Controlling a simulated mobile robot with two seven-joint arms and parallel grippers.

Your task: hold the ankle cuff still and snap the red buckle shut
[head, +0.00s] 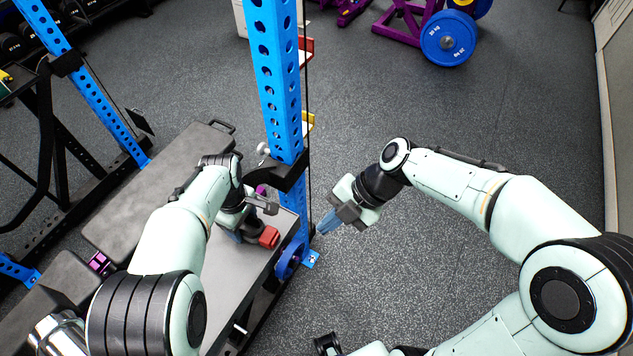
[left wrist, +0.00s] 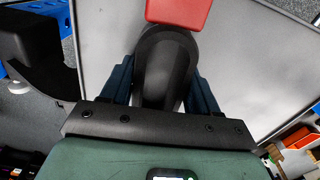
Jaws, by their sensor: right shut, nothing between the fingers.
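The ankle cuff (left wrist: 166,62) is a dark, rounded piece on a grey surface, in the middle of the left wrist view. The red buckle (left wrist: 180,12) is at its far end, partly cut off by the frame edge; it also shows in the head view (head: 269,237). I cannot tell whether the buckle is fastened. My left gripper (left wrist: 160,85) has its blue fingers on both sides of the cuff, closed against it. My right gripper (head: 328,223) is shut and empty, to the right of the buckle and apart from it, beyond the blue upright.
The cuff rests on a grey-topped bench or table (head: 228,268). A blue perforated rack upright (head: 277,80) stands just behind it, between my arms. A blue round part (head: 289,260) sits by the table edge. Open floor (head: 400,290) lies to the right.

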